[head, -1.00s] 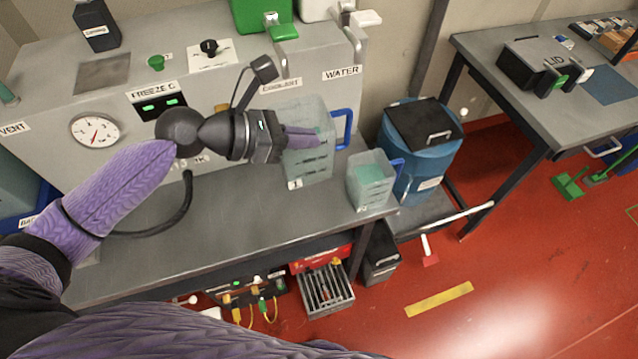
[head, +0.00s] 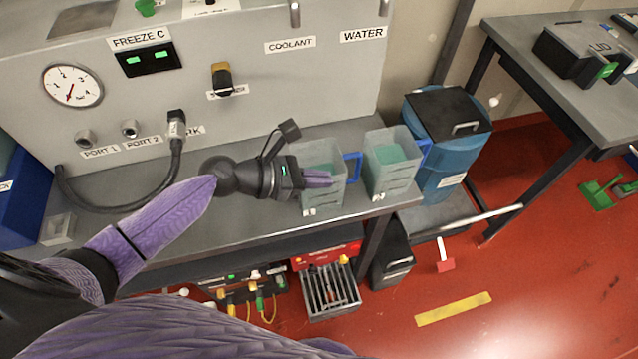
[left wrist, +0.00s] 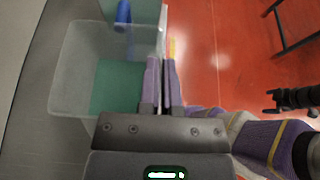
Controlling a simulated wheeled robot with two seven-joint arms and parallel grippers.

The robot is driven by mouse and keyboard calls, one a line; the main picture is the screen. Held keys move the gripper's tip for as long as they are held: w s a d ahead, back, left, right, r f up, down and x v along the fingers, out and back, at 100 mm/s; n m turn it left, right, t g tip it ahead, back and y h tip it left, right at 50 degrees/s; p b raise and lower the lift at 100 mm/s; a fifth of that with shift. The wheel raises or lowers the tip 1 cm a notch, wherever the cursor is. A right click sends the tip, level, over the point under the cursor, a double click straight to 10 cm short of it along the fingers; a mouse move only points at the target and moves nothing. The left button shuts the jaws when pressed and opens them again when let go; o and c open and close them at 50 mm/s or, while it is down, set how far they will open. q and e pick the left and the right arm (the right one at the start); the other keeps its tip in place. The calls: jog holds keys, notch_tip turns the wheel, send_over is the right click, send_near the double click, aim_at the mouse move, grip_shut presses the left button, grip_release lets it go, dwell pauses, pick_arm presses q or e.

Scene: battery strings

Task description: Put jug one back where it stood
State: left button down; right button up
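Jug one (head: 328,192) is a clear, squarish jug with green liquid and a blue handle. It appears upright on the grey bench near its front edge, just left of jug two (head: 392,178); whether its base touches the bench is hard to tell. My left gripper (head: 318,179) reaches in from the left at its upper part. In the left wrist view, the fingers (left wrist: 160,80) are nearly together with the wall of jug one (left wrist: 75,65) between them. The blue handle shows at the top there.
The panel with the WATER (head: 362,35) and COOLANT labels stands behind. A thick black hose (head: 170,165) runs along the bench left of my arm. A blue bin (head: 440,140) stands right of the bench. Bare bench lies behind the jugs.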

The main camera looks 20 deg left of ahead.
pick_arm(q)
jog(key=shift+f, duration=0.2)
jog(key=c, duration=0.8)
grip_release()
jog(key=p+v, duration=0.1)
jog(key=v, duration=1.1)
jog(key=shift+p, duration=0.3)
